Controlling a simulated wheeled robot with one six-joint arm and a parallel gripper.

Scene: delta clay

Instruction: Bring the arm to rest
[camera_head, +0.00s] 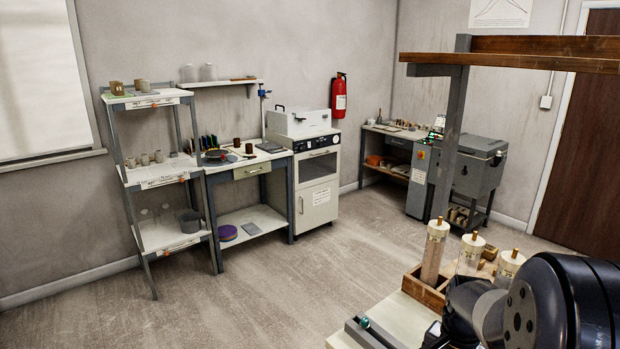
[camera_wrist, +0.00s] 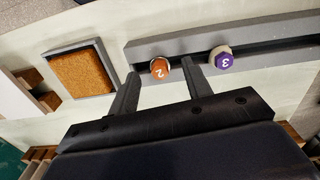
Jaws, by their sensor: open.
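My gripper (camera_wrist: 160,70) shows in the wrist view with its two dark fingers apart. The round orange cap marked 2 (camera_wrist: 160,69) appears in the gap between the fingertips; I cannot tell its distance from them. The purple cap marked 3 (camera_wrist: 223,59) is to the right, outside the right finger. Both caps sit along a grey rail (camera_wrist: 268,37). In the head view my arm fills the lower right corner, and my gripper is not clearly visible there.
A cork-filled tray (camera_wrist: 82,73) lies left of the fingers. In the head view, a wooden rack (camera_head: 427,292) with several pale cylinders stands beside my arm, under a post and beam (camera_head: 452,130). Shelves (camera_head: 150,103) and a white cabinet (camera_head: 318,190) line the far wall. The floor between is clear.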

